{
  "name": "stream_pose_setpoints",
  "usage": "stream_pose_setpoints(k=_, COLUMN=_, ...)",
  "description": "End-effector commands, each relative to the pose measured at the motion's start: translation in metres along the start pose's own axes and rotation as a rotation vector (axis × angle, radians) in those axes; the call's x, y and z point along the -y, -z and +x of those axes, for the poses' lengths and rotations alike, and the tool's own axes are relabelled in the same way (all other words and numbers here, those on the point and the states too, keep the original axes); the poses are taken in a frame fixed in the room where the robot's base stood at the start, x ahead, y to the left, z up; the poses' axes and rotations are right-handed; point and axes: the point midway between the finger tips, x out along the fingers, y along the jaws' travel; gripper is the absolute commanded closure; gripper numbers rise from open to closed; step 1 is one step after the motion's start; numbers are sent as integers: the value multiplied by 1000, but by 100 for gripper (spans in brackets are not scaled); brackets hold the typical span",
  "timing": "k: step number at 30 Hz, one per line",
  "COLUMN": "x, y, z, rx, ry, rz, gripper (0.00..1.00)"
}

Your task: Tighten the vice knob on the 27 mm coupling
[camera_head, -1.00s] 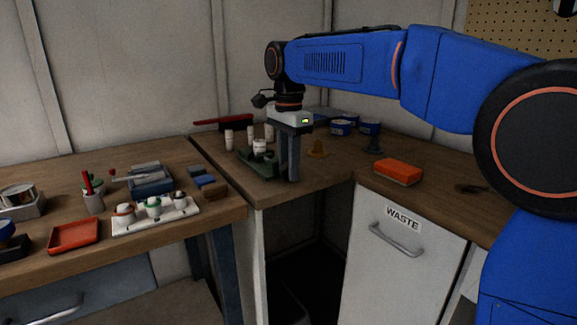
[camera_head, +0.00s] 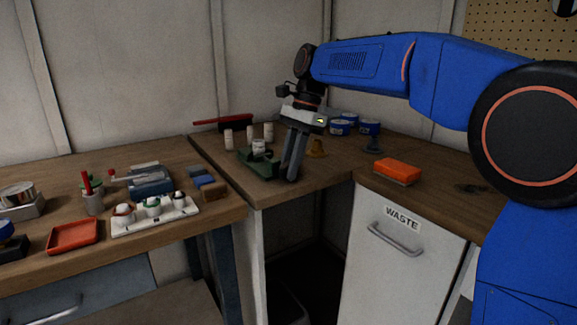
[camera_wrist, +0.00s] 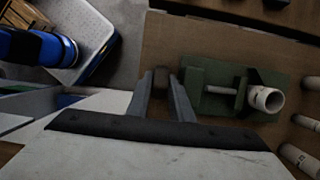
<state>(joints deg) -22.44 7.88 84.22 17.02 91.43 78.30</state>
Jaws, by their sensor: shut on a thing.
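The green vice (camera_head: 262,168) stands on the wooden corner bench, and the white coupling (camera_head: 259,146) sits upright in it. In the wrist view the vice (camera_wrist: 205,102) lies right of my fingers, with the coupling (camera_wrist: 268,98) between its jaws. A screw rod runs along the middle of the vice. My gripper (camera_head: 290,178) is tilted at the near right end of the vice. In the wrist view my gripper (camera_wrist: 163,78) is shut on the dark vice knob (camera_wrist: 160,81), which is partly hidden by the fingers.
Several loose pale couplings, including one (camera_head: 228,139), stand behind the vice. An orange block (camera_head: 397,170) lies farther right. The bench's front edge is close to my gripper.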

Motion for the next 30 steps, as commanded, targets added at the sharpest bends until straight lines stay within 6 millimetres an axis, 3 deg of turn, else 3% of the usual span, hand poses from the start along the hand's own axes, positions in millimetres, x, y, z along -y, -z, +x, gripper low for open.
stream_pose_setpoints(k=18, x=1, y=12, z=2, rx=582, ry=2, rz=3, gripper=100)
stream_pose_setpoints(k=30, x=1, y=15, z=5, rx=857, ry=2, rz=2, gripper=100)
